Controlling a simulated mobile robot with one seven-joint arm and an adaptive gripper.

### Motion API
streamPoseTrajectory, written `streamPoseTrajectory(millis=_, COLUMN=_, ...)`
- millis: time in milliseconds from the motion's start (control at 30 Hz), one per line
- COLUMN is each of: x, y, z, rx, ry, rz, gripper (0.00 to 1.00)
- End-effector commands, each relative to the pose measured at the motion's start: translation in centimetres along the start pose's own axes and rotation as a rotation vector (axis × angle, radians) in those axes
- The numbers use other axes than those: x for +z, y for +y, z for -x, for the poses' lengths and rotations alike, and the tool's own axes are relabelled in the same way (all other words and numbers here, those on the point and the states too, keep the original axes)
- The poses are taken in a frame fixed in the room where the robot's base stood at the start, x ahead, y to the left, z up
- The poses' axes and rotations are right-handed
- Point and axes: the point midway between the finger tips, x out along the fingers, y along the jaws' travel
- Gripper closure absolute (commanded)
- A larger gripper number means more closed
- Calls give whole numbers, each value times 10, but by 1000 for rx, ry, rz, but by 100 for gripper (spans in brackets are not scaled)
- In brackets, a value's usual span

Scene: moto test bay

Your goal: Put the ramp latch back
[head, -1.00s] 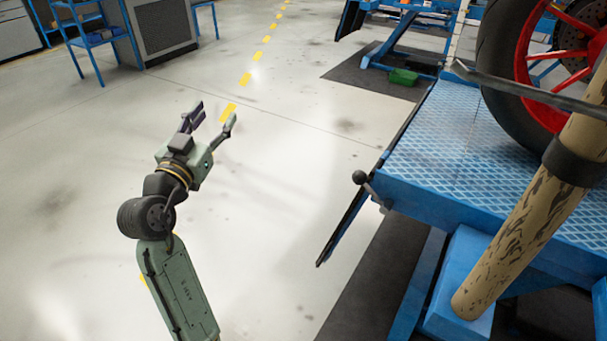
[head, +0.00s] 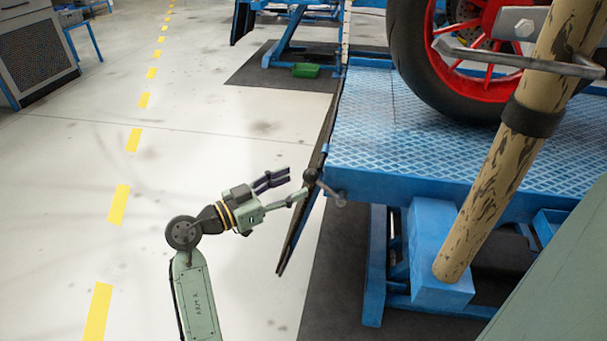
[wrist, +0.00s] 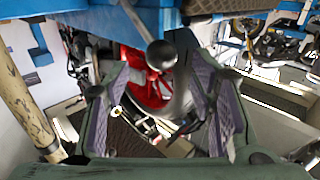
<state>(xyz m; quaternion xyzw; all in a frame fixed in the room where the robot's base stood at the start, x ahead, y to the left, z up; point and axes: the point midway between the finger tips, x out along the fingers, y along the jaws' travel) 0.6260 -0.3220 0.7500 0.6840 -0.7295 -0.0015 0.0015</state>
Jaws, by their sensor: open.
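The ramp latch is a short metal lever with a black ball knob (head: 310,176), at the near left corner of the blue lift table (head: 365,185). The knob shows large in the wrist view (wrist: 161,54), in line with the gap between my fingers. My gripper (head: 295,185) is open and empty, its fingers pointing right at the knob. The fingertips are just left of the knob; I cannot tell if they touch it. The dark ramp flap (head: 301,220) hangs down along the table's left edge, behind the fingertips.
A motorcycle wheel with a red rim (head: 450,75) stands on the table. A worn tan post (head: 495,165) rises in front of the table from a blue block (head: 436,255). A green box (head: 306,70) lies on the floor behind. The floor to the left is clear.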

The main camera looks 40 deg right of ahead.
Motion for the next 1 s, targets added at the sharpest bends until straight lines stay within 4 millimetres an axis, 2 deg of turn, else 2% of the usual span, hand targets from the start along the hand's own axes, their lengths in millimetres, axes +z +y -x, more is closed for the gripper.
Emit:
streamPoseTrajectory(millis=100, x=-2, y=0, z=-21, rx=2, ry=-1, rz=0, gripper=49)
streamPoseTrajectory(millis=300, x=-1, y=-1, z=-42, rx=-2, ry=0, rz=0, gripper=49)
streamPoseTrajectory(millis=667, x=0, y=-1, z=-46, rx=-2, ry=-1, rz=-1, gripper=50)
streamPoseTrajectory(millis=1000, x=0, y=-1, z=-46, rx=-3, ry=-1, rz=-1, gripper=73)
